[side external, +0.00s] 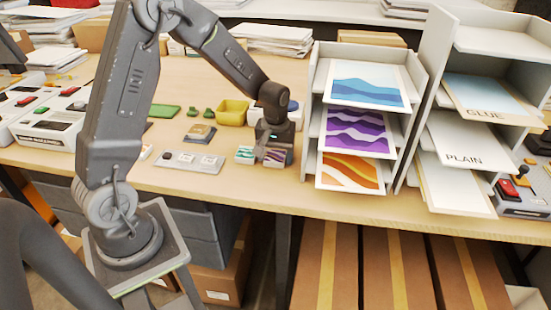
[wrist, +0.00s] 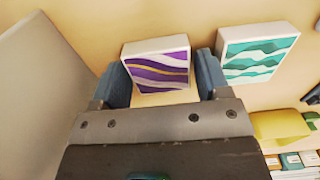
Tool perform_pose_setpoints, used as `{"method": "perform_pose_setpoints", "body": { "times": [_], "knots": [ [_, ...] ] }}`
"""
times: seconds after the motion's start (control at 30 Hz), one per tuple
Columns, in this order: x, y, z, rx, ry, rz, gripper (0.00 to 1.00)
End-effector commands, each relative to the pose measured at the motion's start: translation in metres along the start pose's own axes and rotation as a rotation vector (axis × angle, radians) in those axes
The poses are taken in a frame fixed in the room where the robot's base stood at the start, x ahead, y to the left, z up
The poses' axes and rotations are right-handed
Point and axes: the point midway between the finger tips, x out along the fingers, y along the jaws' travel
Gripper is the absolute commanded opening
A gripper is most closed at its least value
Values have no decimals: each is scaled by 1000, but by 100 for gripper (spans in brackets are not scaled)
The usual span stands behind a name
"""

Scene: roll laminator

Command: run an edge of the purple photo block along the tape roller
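The purple photo block (wrist: 157,65), white-sided with purple, white and yellow waves, lies on the table in the wrist view. It also shows in the side view (side external: 279,157), partly hidden by my gripper. My gripper (wrist: 162,78) is open, with a dark finger on each side of the block. A gap shows at the right finger; the left fingertip overlaps the block's edge in the picture, and contact cannot be told. In the side view my gripper (side external: 272,146) points down over the block. I cannot identify the tape roller for certain; a small grey device with a tan top (side external: 200,133) stands left of my gripper.
A teal photo block (wrist: 258,53) lies right of the purple one in the wrist view. A yellow bin (side external: 232,112) stands behind. A grey panel with white labels (side external: 190,162) lies at left front. A white tray rack (side external: 319,75) stands close at right.

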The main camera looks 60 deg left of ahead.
Motion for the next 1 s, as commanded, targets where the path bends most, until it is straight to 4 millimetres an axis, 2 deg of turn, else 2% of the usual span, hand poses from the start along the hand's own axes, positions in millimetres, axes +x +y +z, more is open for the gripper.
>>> {"method": "perform_pose_setpoints", "body": {
  "times": [0.03, 0.3, 0.47, 1.0],
  "knots": [
    [0, 0, 0, 0, 0, 0, 65],
    [0, 0, 0, 0, 0, 0, 39],
    [-5, 0, -1, 0, 3, 2, 39],
    [-45, 0, 0, 0, 2, 1, 39]
  ]
}}
